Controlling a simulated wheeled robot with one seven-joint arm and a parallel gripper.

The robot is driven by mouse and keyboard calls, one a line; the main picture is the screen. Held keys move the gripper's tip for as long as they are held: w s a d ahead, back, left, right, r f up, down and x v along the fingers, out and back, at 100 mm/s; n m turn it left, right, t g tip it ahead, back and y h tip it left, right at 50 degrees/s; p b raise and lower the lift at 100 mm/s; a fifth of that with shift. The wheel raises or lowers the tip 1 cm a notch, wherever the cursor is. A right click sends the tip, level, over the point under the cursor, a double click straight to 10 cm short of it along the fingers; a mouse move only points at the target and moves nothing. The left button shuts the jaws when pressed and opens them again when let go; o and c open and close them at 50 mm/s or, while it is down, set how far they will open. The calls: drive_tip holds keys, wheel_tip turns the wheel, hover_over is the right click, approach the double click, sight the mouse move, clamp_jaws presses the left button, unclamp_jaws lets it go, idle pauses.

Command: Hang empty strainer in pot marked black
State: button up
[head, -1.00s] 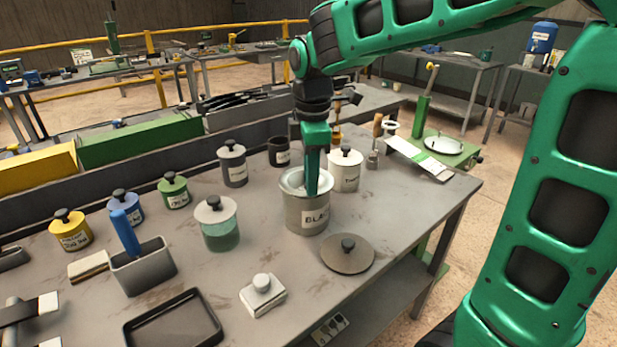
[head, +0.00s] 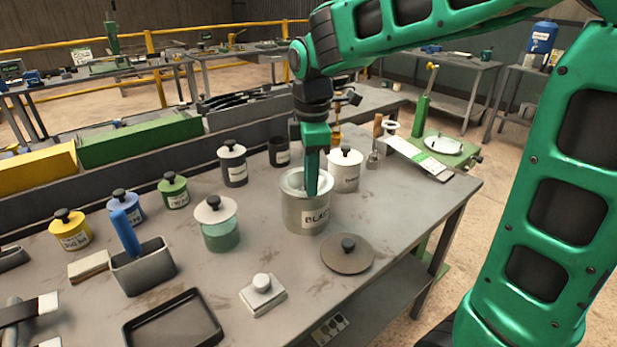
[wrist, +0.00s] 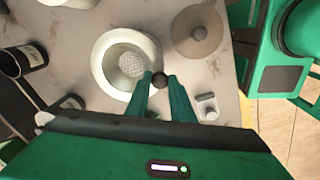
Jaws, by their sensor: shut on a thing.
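My gripper (head: 312,192) points down at the pot's near right rim. In the wrist view my gripper (wrist: 160,80) is shut on a dark round end at the rim, which looks like part of the strainer. Whether the strainer rests on the rim cannot be told.
A round grey lid with a dark knob (head: 347,255) lies right of the pot. A white-lidded pot (head: 344,172) stands close behind it, and a green glass jar (head: 220,230) to the left. A small white-knobbed block (head: 263,292) and a dark tray (head: 172,322) lie in front.

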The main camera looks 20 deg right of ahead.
drive_tip(key=shift+f, duration=0.4)
drive_tip(key=o, duration=1)
drive_tip(key=shift+o, duration=0.5)
drive_tip(key=o, duration=0.4)
drive_tip(key=shift+c, duration=0.2)
drive_tip(key=shift+r, duration=0.1)
drive_tip(key=shift+r, duration=3.45)
